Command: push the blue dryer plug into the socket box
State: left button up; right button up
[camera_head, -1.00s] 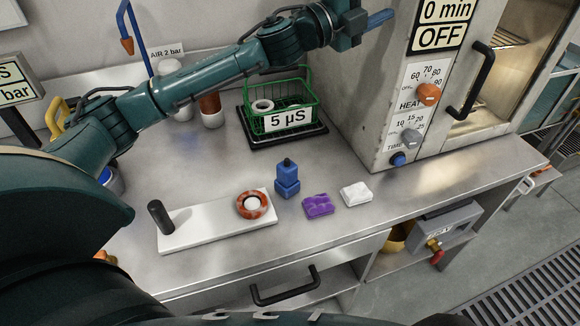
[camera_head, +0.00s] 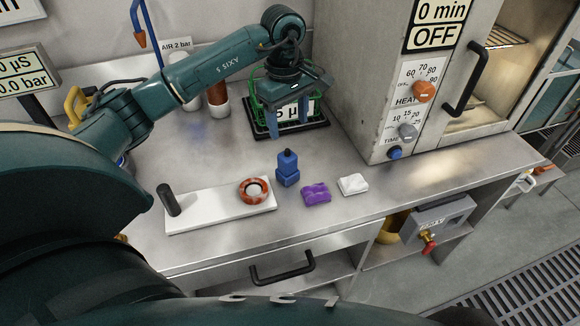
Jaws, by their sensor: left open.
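A blue block-like piece with a narrower top and a dark tip (camera_head: 288,168) stands upright on the bench; it may be the dryer plug, but I cannot tell for sure. A grey box with a label (camera_head: 441,216) is mounted under the bench's right front; I cannot tell whether it is the socket box. My left gripper (camera_head: 288,112) points down over the green wire basket at the back, behind and apart from the blue piece. It is open; its fingertips are hard to make out against the basket. My right gripper is out of view.
A white board (camera_head: 215,208) with a dark post and an orange ring lies at the front left. The dryer cabinet (camera_head: 378,85) stands at the right. The bench's middle left is clear.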

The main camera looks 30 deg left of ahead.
aim_at(287, 154)
pick_arm(q)
jog(key=shift+y, duration=0.3)
jog(key=f, duration=0.5)
jog(key=a+f+p, duration=0.1)
jog(key=f, duration=0.2)
jog(key=shift+s, duration=0.1)
jog(key=shift+w+d+f+p, duration=0.15)
jog(key=shift+f+p, duration=0.2)
jog(key=shift+f, duration=1)
jog(key=shift+w+d+f+p, duration=0.1)
jog(key=shift+f+p, duration=0.25)
jog(key=shift+f, duration=0.95)
jog(key=shift+c, duration=0.3)
jog(key=c, duration=1.1)
jog(key=shift+r, duration=0.15)
jog(key=shift+c, duration=0.2)
